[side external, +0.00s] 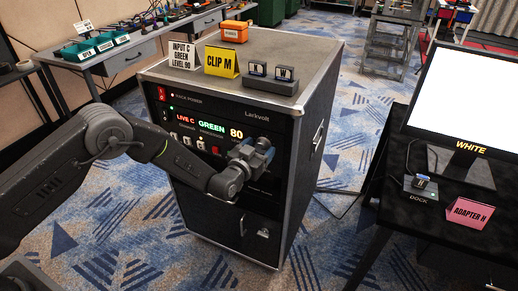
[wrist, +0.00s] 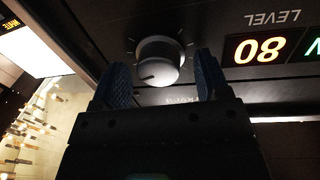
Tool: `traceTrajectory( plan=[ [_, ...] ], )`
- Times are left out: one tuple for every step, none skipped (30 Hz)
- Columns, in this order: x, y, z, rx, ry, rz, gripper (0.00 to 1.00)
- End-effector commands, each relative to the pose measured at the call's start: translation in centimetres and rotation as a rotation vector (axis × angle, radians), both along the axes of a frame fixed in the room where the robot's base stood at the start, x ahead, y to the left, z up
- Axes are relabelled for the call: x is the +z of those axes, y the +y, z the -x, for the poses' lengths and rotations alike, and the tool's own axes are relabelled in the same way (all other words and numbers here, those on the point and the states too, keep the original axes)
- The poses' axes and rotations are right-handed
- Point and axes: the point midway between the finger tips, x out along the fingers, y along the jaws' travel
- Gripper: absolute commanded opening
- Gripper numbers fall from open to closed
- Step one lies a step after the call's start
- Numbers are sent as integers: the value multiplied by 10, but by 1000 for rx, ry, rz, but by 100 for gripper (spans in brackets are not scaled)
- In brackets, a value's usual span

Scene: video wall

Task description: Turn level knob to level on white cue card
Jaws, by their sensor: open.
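The level knob (wrist: 158,62) is a round grey dial with a dark pointer mark on the rack's front panel, seen upside down in the wrist view. My gripper (wrist: 160,82) is open, with blue ridged fingertips to either side of the knob's near edge; I cannot tell whether they touch it. In the side view my gripper (side external: 252,155) is at the panel's right part and hides the knob. The level display (side external: 236,133) reads 80, and also in the wrist view (wrist: 260,50). The white cue card (side external: 183,55) on the rack reads INPUT C, GREEN, LEVEL 90.
The rack (side external: 296,125) also bears a yellow CLIP M card (side external: 222,62), a holder with two small pieces (side external: 270,82) and an orange box (side external: 235,31). A black table (side external: 425,235) with a lit screen (side external: 468,100) stands right. Carpet lies between.

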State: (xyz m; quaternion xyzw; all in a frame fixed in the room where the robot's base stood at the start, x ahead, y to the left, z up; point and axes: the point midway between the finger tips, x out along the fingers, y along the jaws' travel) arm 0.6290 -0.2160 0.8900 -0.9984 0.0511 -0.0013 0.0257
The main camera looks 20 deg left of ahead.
Motion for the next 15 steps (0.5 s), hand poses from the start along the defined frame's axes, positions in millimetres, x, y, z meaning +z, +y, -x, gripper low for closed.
traceTrajectory(
  plan=[
    [0, 0, -1, 0, 0, 0, 69],
    [0, 0, -2, 0, 0, 0, 69],
    [0, 0, -2, 0, 0, 0, 69],
    [0, 0, -2, 0, 0, 0, 69],
    [0, 0, -2, 0, 0, 0, 69],
    [0, 0, -2, 0, 0, 0, 69],
    [0, 0, -2, 0, 0, 0, 69],
    [0, 0, -2, 0, 0, 0, 69],
    [0, 0, -2, 0, 0, 0, 67],
    [0, 0, -2, 0, 0, 0, 64],
    [0, 0, -2, 0, 0, 0, 61],
    [0, 0, -2, 0, 0, 0, 58],
    [0, 0, -2, 0, 0, 0, 55],
    [0, 0, -2, 0, 0, 0, 52],
    [0, 0, -2, 0, 0, 0, 48]
  ],
)
